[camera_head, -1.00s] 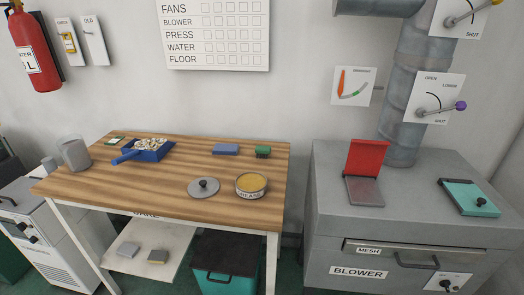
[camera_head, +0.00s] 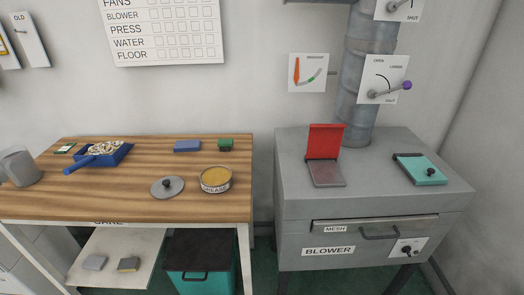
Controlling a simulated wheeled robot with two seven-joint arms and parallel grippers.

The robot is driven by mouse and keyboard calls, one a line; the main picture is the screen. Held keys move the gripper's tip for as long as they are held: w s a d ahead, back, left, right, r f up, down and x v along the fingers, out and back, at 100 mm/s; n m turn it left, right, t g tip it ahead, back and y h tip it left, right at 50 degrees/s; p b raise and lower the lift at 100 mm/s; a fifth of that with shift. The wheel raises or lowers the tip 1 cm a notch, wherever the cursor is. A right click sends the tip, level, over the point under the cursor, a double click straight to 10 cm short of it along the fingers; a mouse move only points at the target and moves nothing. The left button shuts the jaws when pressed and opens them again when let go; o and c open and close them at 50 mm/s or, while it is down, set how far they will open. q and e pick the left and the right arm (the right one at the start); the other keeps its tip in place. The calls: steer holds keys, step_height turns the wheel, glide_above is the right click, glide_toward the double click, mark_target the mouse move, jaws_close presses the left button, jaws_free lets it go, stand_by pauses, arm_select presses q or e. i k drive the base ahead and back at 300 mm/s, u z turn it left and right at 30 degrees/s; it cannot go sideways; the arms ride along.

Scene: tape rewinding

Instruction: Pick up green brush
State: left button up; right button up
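A small green brush (camera_head: 225,144) with dark bristles underneath lies near the back right of the wooden table (camera_head: 130,205). It is right of a blue block (camera_head: 187,146) and behind an open grease tin (camera_head: 216,180). Nothing touches it. Neither of my grippers shows in the view.
A grey lid with a knob (camera_head: 167,187) lies left of the tin. A blue dustpan (camera_head: 118,157) with pale scraps and a grey container (camera_head: 19,168) stand at the left. The grey blower cabinet (camera_head: 300,205), with a raised red flap (camera_head: 325,141), stands right of the table across a narrow gap.

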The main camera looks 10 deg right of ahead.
mark_target(222, 143)
steer(key=k, duration=0.65)
steer(key=z, duration=0.5)
steer(key=i, duration=1.25)
steer(key=z, duration=0.35)
